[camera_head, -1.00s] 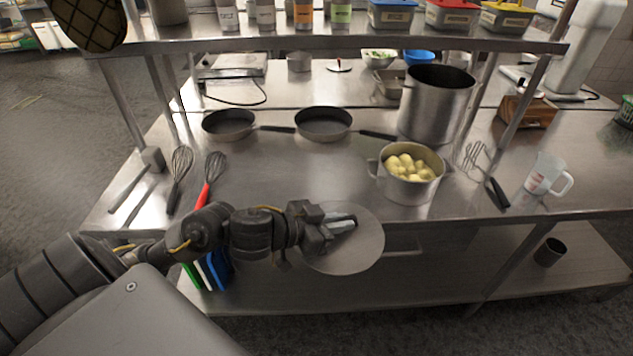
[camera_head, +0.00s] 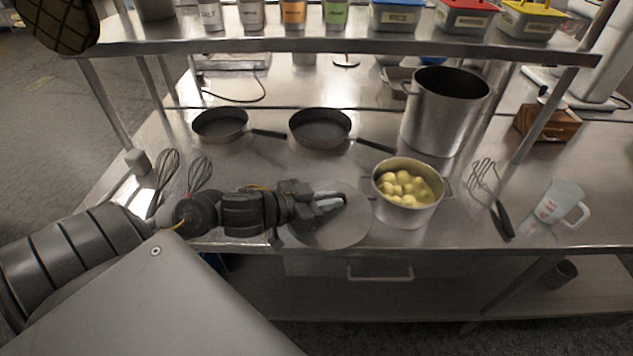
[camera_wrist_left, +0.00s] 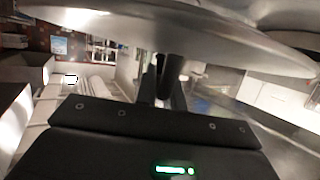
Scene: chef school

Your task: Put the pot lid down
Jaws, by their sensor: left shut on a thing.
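The pot lid (camera_head: 340,230) is a round, flat steel disc. My left gripper (camera_head: 328,203) is shut on its handle, and the lid is over the front edge of the steel table, left of the pot. I cannot tell whether it touches the table. In the left wrist view the lid (camera_wrist_left: 200,24) spans the top, with the gripper fingers (camera_wrist_left: 166,88) at its handle. The steel pot (camera_head: 408,214) stands uncovered with several yellow potatoes (camera_head: 405,186) in it. My right gripper is not in view.
Two frying pans (camera_head: 322,127) and a tall stockpot (camera_head: 444,120) stand behind. Two whisks (camera_head: 200,174) lie at left. Another whisk-like utensil (camera_head: 503,222) and a measuring jug (camera_head: 560,203) are at right. A shelf (camera_head: 330,45) spans above.

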